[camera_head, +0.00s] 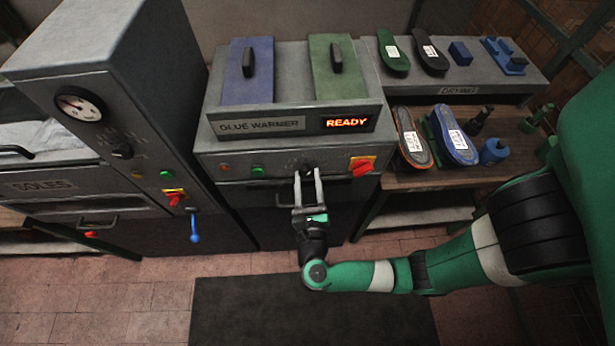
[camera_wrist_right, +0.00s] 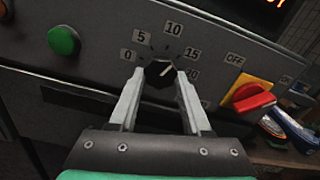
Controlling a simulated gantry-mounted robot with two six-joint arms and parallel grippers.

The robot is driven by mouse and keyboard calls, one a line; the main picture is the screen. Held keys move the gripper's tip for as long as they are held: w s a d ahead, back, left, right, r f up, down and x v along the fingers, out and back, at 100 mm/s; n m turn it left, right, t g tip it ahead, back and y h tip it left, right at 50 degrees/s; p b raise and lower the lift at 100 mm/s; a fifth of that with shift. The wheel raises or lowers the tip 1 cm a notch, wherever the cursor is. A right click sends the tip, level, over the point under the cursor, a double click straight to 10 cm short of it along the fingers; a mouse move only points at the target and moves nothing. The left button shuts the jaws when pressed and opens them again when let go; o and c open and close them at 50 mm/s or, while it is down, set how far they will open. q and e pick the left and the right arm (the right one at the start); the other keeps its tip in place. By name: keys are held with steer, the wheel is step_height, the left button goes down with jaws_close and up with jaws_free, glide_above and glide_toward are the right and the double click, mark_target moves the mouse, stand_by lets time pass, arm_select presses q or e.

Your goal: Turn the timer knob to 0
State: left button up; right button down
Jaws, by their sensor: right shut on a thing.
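The timer knob (camera_wrist_right: 158,75) is black, on the grey front panel of the glue warmer, with a scale of 0, 5, 10, 15 and 20 around it. Its pale mark seems to point up and right, about toward 15. My right gripper (camera_wrist_right: 160,82) is shut on the knob, one finger on each side. In the head view, my right gripper (camera_head: 308,175) reaches the panel from below, and its fingertips mostly hide the knob. My left gripper is not in view.
A green button (camera_wrist_right: 64,40) lies left of the knob and a red switch (camera_wrist_right: 250,97) on a yellow plate lies right. The lit READY sign (camera_head: 346,122) is above. Another machine with a dark knob (camera_head: 122,151) stands left. Shoe soles (camera_head: 412,137) lie on the right bench.

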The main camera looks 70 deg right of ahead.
steer(key=n+p, duration=0.1)
steer(key=n, duration=0.1)
steer(key=n+p, duration=0.2)
steer(key=n, duration=0.1)
steer(key=shift+s+r+n, duration=0.1)
steer(key=shift+r+n, duration=0.15)
steer(key=shift+n, duration=0.05)
steer(key=n+p, duration=0.3)
steer(key=n, duration=0.2)
steer(key=shift+r, duration=0.1)
steer(key=n+p, duration=0.3)
steer(key=n, duration=0.3)
steer(key=shift+d+r, duration=0.1)
steer(key=n+p, duration=0.2)
steer(key=n, duration=0.2)
steer(key=shift+n, duration=0.3)
steer(key=shift+p, duration=0.3)
steer(key=shift+c, duration=1.8)
jaws_free()
